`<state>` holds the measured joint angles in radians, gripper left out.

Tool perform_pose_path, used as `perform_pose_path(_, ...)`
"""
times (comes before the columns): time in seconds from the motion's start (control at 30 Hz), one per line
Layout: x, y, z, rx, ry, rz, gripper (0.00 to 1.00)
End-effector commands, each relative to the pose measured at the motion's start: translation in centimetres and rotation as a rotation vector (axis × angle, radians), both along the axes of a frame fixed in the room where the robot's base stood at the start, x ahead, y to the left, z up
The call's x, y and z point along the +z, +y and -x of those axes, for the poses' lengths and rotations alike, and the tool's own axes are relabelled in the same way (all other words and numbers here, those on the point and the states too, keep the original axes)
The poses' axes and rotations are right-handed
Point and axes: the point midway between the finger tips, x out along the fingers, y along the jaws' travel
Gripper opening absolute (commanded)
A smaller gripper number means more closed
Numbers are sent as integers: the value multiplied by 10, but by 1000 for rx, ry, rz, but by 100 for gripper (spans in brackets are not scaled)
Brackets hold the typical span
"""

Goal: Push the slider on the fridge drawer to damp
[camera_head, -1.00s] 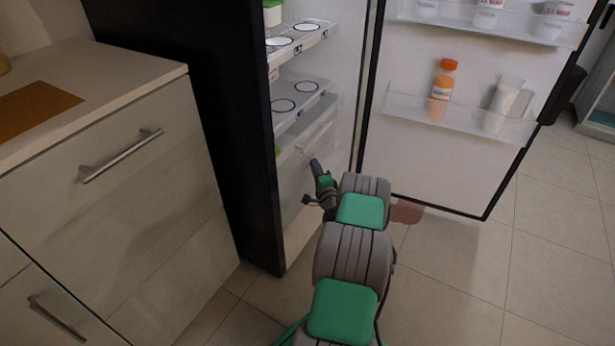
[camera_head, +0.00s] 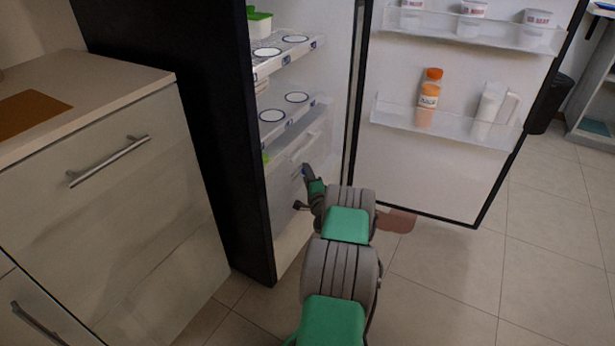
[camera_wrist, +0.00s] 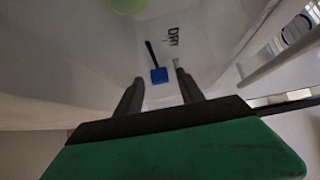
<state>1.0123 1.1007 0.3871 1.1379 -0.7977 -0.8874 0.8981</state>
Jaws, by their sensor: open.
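The drawer front (camera_head: 281,205) is a pale panel low inside the open fridge. In the wrist view, its blue square slider (camera_wrist: 159,76) sits at the near end of a dark narrow slot (camera_wrist: 151,50). The letters "DRY" (camera_wrist: 173,36) are printed beside the slot. My gripper (camera_head: 301,187) is at the drawer front in the head view. In the wrist view, my gripper (camera_wrist: 159,80) is open, with one finger on each side of the slider and nothing held. I cannot tell whether a finger touches the panel. A "damp" label is not visible.
The open fridge door (camera_head: 420,180) stands to the right, with a bottle (camera_head: 428,100) and a jug (camera_head: 488,108) on its shelf. A counter with drawers (camera_head: 110,180) is left. A drawer handle bar (camera_wrist: 285,60) crosses at right in the wrist view.

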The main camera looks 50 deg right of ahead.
Motion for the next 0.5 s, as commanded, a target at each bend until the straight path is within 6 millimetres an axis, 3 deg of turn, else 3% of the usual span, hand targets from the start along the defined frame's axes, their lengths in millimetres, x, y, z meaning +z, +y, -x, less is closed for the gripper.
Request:
perform_pose_path(0.17,1,3,5,0,0,-4,45)
perform_pose_path(0.5,1,35,59,-2,0,-4,45)
